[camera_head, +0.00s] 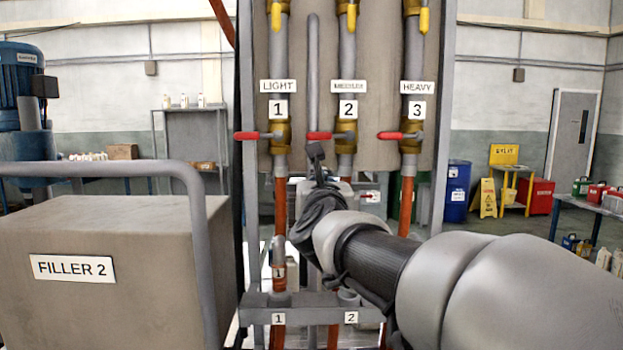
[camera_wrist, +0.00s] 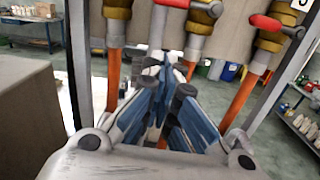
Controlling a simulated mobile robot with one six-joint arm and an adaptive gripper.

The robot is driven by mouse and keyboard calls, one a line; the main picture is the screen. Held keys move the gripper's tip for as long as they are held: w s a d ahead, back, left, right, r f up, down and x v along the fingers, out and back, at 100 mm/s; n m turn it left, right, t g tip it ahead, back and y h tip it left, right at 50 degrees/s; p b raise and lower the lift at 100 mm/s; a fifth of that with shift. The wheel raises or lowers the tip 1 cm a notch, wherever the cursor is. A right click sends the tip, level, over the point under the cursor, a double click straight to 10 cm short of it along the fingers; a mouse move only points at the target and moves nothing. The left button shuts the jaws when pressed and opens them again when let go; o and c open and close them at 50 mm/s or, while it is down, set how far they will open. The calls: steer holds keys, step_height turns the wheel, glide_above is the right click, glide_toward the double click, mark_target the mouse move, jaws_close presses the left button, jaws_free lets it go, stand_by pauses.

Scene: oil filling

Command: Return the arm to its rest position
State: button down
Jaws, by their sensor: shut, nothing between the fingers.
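My gripper (camera_head: 316,158) is raised in front of the pipe panel (camera_head: 380,130), with my arm reaching in from the lower right. In the wrist view its blue-sided fingers (camera_wrist: 172,85) come together at dark tips, shut and empty. The panel carries pipes labelled LIGHT 1, MEDIUM 2 and HEAVY 3. Their red handles (camera_head: 262,135), (camera_head: 328,135) and (camera_head: 400,135) lie sideways. The gripper tip appears just below the pipe 2 handle in the head view; whether it touches anything there I cannot tell.
A grey FILLER 2 box (camera_head: 130,240) with a rail (camera_head: 205,240) stands at the left. A lower bracket (camera_head: 310,305) numbered 1 and 2 is beside my arm. A blue drum (camera_head: 457,190) and a table (camera_head: 590,206) with canisters stand behind right. Open floor lies between them.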

stand_by(0.3)
steer(key=s+d+f+m+g, duration=0.3)
steer(key=s+f+m+g, duration=0.1)
steer(key=s+f+m, duration=0.6)
steer(key=s+d+f+m+g, duration=0.4)
steer(key=s+f+m, duration=0.6)
steer(key=s+m, duration=0.3)
steer(key=s+d+f+m+g, duration=0.3)
steer(key=s+f+m+g, duration=0.2)
steer(key=s+f+m, duration=0.6)
steer(key=s+m, duration=0.1)
steer(key=s, duration=0.4)
steer(key=shift+s+d+m+g, duration=0.25)
steer(key=shift+d+m+g, duration=0.05)
steer(key=shift+d+g, duration=0.1)
